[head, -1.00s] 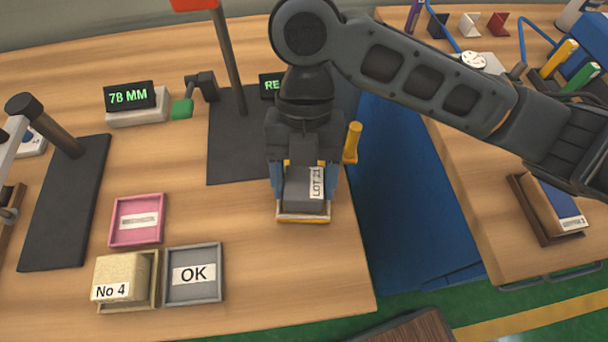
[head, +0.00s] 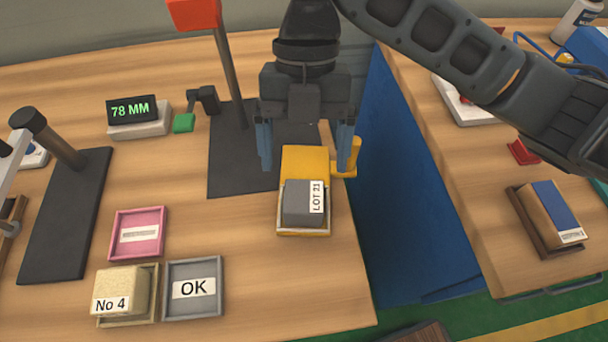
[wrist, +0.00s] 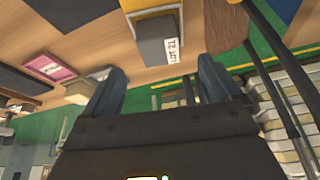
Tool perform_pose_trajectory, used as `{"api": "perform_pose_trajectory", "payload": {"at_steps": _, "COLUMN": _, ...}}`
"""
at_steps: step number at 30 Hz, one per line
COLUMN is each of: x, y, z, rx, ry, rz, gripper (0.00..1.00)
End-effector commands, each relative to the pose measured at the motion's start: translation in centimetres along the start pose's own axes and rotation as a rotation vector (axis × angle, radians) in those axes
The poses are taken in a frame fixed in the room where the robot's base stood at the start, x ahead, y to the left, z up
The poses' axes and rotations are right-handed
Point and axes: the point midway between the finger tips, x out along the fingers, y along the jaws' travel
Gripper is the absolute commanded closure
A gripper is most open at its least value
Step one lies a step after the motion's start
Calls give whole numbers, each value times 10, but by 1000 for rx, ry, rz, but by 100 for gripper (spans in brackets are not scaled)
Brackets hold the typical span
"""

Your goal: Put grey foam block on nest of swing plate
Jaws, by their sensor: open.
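The grey foam block (head: 297,203), with a white LOT label, sits in the pale-rimmed nest (head: 303,233) at the front of the yellow swing plate (head: 305,163). The plate has a yellow upright handle (head: 354,158) at its right. My gripper (head: 305,160) is open and empty, its fingers apart above the rear of the plate, clear of the block. In the wrist view the block (wrist: 156,46) lies beyond my open fingers (wrist: 162,75), touching neither. The underside of the block is hidden.
A pink tray (head: 112,250), a grey OK tray (head: 219,290) and a No 4 foam block (head: 121,285) stand at left. A post with a red top (head: 229,75) rises behind. A blue panel (head: 395,215) fills the gap beside the right table.

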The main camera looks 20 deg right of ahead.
Motion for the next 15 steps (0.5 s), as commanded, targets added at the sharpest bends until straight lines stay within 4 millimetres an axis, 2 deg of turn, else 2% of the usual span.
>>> {"api": "perform_pose_trajectory", "payload": {"at_steps": 1, "x": -11, "y": 0, "z": 1, "rx": 1, "ry": -5, "rz": -2, "gripper": 9}}
{"api": "perform_pose_trajectory", "payload": {"at_steps": 6, "x": -35, "y": 0, "z": 1, "rx": 0, "ry": -3, "rz": -1, "gripper": 9}}
{"api": "perform_pose_trajectory", "payload": {"at_steps": 15, "x": -46, "y": 0, "z": 0, "rx": 1, "ry": 0, "rz": 0, "gripper": 9}}
